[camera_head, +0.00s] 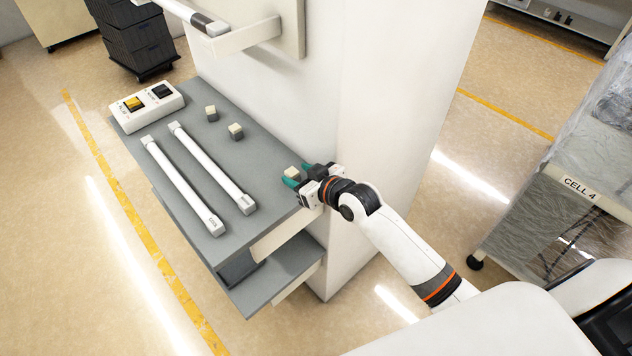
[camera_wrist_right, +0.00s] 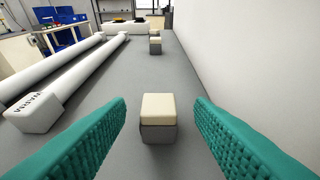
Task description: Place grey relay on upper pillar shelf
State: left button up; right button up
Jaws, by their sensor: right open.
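A small relay (camera_head: 292,172) with a grey body and cream top stands upright on the grey upper shelf (camera_head: 262,222) of the white pillar, near the shelf's right end. In the right wrist view the same relay (camera_wrist_right: 159,118) stands between the green finger pads. My right gripper (camera_head: 299,175) is open, with one finger on each side of the relay and a visible gap on both sides. Two similar relays, one (camera_head: 236,131) nearer and one (camera_head: 211,113) farther, stand along the shelf. My left gripper is not in view.
Two white tubes (camera_head: 185,180) (camera_head: 212,168) lie along the shelf. A white switch box (camera_head: 147,106) sits at its far end. The pillar wall (camera_head: 385,110) rises close beside the gripper. A lower shelf (camera_head: 277,275) is below. A wrapped cabinet (camera_head: 560,190) stands at right.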

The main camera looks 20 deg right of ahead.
jog(key=v, duration=0.7)
jog(key=shift+b, duration=0.3)
jog(key=shift+s, duration=0.1)
jog(key=s+d+f+m+g+h, duration=0.15)
jog(key=s+f, duration=0.25)
jog(key=f, duration=0.7)
jog(key=s+d+f+g+h, duration=0.1)
jog(key=s+d+f+g, duration=0.15)
jog(key=f, duration=0.85)
jog(key=s+d+f+m+g+h, duration=0.15)
jog(key=s+f, duration=0.25)
jog(key=f, duration=0.6)
jog(key=s+f+g, duration=0.2)
jog(key=s+f, duration=0.4)
jog(key=s, duration=0.4)
jog(key=s+a+f+n+g, duration=0.1)
jog(key=s+f+g, duration=0.1)
jog(key=s+f, duration=0.4)
jog(key=s+a+f+g, duration=0.1)
jog(key=s+f, duration=0.5)
jog(key=s, duration=0.9)
jog(key=shift+s+g+h, duration=0.3)
jog(key=shift+s+g, duration=0.1)
jog(key=shift+g, duration=0.25)
jog(key=shift+a, duration=0.15)
